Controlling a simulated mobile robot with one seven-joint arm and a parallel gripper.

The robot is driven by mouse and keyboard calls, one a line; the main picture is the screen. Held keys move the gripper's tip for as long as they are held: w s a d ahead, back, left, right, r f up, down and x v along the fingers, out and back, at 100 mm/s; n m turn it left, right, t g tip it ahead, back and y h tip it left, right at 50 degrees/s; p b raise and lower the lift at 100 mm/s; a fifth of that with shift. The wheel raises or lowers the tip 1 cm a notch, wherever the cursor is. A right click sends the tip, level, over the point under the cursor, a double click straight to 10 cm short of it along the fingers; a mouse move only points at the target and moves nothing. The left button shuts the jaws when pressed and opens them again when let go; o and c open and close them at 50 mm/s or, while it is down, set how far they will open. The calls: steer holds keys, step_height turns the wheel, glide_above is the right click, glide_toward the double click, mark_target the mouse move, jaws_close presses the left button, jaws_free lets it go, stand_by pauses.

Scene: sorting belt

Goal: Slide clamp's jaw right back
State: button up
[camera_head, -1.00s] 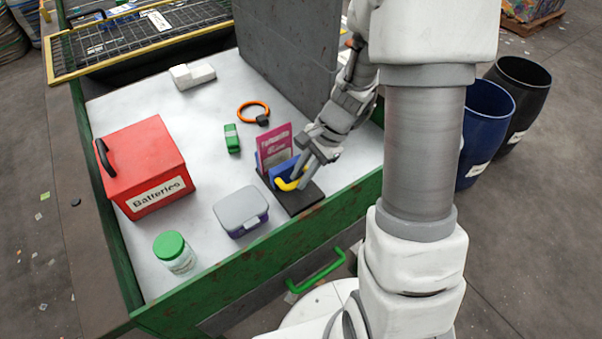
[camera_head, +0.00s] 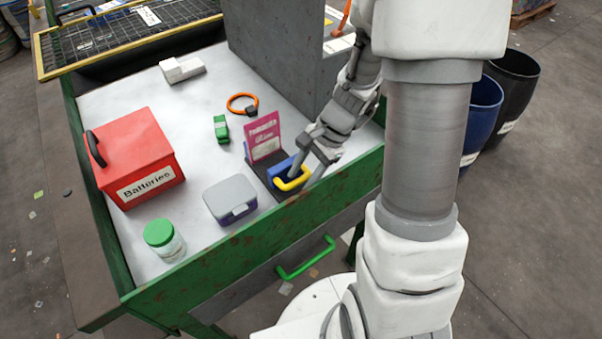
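The clamp has a black base (camera_head: 262,172) on the white table top. A pink card (camera_head: 263,136) with pale print stands upright at its far end. The blue jaw (camera_head: 282,167) with a yellow handle (camera_head: 292,182) sits at the near end of the base, and bare black base shows between card and jaw. My gripper (camera_head: 306,171) is down at the right side of the yellow handle, its fingers reaching it. Whether the fingers are closed on the handle cannot be made out.
A grey-lidded box (camera_head: 230,195) stands close left of the clamp. A grey panel (camera_head: 278,60) rises behind. The green table rim (camera_head: 250,238) runs in front.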

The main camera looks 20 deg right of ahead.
steer(key=shift+w, duration=0.1)
steer(key=shift+r, duration=0.25)
steer(key=p+v, duration=0.3)
steer(key=v, duration=1.4)
steer(key=s+a+r+n+t+h, duration=0.5)
steer(key=s+a+r+n, duration=0.3)
steer(key=s+n, duration=0.3)
steer(key=r+n, duration=0.1)
steer(key=n, duration=0.1)
steer(key=shift+s+n, duration=0.3)
steer(key=shift+n, duration=0.1)
